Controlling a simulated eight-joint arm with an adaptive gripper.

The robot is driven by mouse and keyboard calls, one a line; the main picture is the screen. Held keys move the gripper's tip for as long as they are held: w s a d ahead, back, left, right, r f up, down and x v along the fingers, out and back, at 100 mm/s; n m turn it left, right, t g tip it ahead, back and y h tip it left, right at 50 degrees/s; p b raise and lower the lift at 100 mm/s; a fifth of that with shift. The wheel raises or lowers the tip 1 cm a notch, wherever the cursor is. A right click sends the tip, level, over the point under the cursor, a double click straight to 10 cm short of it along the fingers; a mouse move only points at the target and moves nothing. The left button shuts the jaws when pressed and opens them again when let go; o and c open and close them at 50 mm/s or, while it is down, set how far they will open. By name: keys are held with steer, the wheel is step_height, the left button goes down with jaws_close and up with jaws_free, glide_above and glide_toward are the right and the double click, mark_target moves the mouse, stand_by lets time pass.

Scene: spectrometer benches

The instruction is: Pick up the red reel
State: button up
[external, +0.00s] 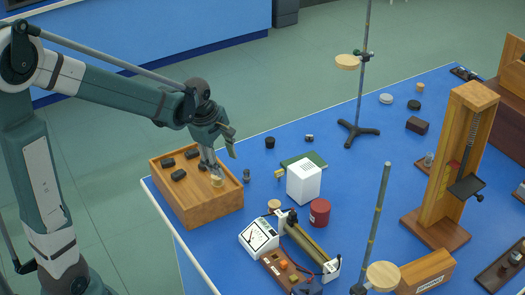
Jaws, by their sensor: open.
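A red cylinder (319,213), which looks like the red reel, stands upright on the blue bench, just right of a white box. My gripper (211,168) points down over the right part of a wooden tray (212,209), well to the left of the red reel. The gripper is open. A small yellowish piece (217,181) shows at its fingertips; I cannot tell whether they touch it.
The white box (304,182) stands between the tray and the red reel. A meter (258,238) and a coil apparatus (310,243) lie in front of the reel. Tall rod stands (375,225) and a wooden frame (455,165) rise at right.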

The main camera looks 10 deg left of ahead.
mark_target(274, 203)
steer(key=d+f+n+p, duration=0.1)
steer(key=d+f+n, duration=0.1)
steer(key=d, duration=0.2)
steer(key=d+f+n+g+p, duration=0.1)
steer(key=d+f+p, duration=0.1)
steer(key=d, duration=0.3)
steer(key=w+d+f+n+g+p, duration=0.1)
steer(key=d+f+n, duration=0.1)
steer(key=d+f, duration=0.2)
steer(key=shift+d+f+n, duration=0.1)
steer(key=shift+d+n, duration=0.2)
steer(key=shift+d, duration=0.45)
steer(key=shift+d+f, duration=0.45)
steer(key=shift+d+f, duration=0.2)
steer(key=shift+f, duration=1.05)
steer(key=shift+d+f+b, duration=0.2)
steer(key=shift+f, duration=1.1)
steer(key=shift+d+f+b, duration=0.15)
steer(key=shift+f, duration=1.15)
steer(key=c, duration=0.9)
